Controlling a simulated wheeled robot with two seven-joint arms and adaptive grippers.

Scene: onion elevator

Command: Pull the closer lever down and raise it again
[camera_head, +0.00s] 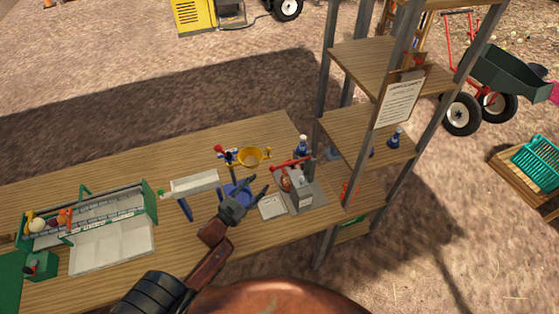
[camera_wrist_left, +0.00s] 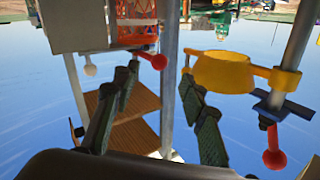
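A red lever (camera_head: 290,163) is at the top of a small grey box machine (camera_head: 305,201) at the table's right end. In the left wrist view a red ball-ended lever (camera_wrist_left: 158,62) sticks out beside a grey box. A second red knob (camera_head: 218,149) is by the post with the yellow ring (camera_head: 251,157); a red knob also shows in the left wrist view (camera_wrist_left: 274,159). My left gripper (camera_head: 254,192) is left of the box machine, with its fingers apart and empty. I cannot tell its exact distance from the lever. My right gripper is not in view.
A white paper (camera_head: 271,206) lies left of the machine. A green-edged tray (camera_head: 115,247) and white trough (camera_head: 195,184) are to the left. A metal shelf post (camera_head: 327,220) rises right of the machine.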

